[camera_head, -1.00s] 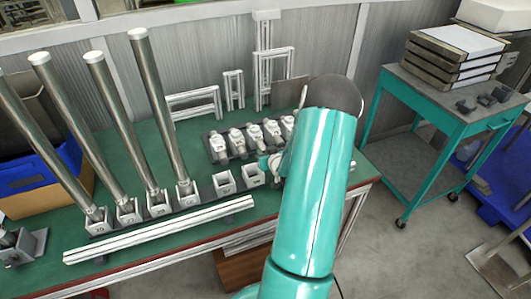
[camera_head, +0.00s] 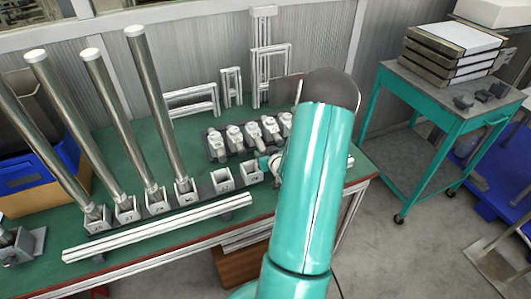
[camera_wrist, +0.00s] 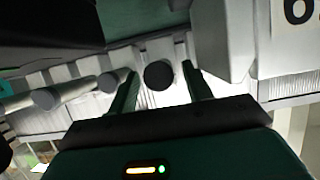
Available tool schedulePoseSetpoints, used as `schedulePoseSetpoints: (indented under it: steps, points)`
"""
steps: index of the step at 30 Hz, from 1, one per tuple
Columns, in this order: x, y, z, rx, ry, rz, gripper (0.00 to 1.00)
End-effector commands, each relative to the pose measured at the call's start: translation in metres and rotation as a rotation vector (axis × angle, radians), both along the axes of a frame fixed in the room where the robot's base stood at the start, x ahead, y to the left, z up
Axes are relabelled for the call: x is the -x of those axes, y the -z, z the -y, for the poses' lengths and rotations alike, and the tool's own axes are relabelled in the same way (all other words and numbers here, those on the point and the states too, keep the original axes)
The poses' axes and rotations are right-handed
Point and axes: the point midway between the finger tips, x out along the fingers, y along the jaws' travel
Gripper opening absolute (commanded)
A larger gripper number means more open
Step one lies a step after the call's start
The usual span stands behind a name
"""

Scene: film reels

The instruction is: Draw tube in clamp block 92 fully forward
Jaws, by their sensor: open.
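My gripper (camera_wrist: 161,85) is open in the wrist view. A dark round end (camera_wrist: 158,75), likely a tube's, shows between its two dark fingers, with a gap on each side. Pale rods with grey round ends (camera_wrist: 45,98) show to the left. A pale block with a partly visible figure 6 (camera_wrist: 298,12) is at the upper right. In the head view, a row of grey clamp blocks (camera_head: 235,138) stands on the green bench. My arm hides the right end of that row and most of my gripper. I cannot read 92 on any block.
Tall metal tubes (camera_head: 147,105) stand in numbered blocks on the left of the green bench (camera_head: 110,250). Two empty square sockets (camera_head: 223,181) are beside them. A long white profile (camera_head: 160,228) lies along the front. A teal trolley (camera_head: 440,115) stands to the right, across open floor.

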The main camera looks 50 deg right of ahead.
Motion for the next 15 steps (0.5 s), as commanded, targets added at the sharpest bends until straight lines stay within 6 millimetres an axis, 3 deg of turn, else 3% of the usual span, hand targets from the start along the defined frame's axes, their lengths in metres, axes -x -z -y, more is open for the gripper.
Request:
schedulePoseSetpoints:
  steps: [7, 15]
  points:
    - [0.016, -0.008, -0.009, 0.001, 0.001, -0.001, 0.50]
    - [0.062, -0.030, -0.036, 0.001, 0.003, -0.001, 0.50]
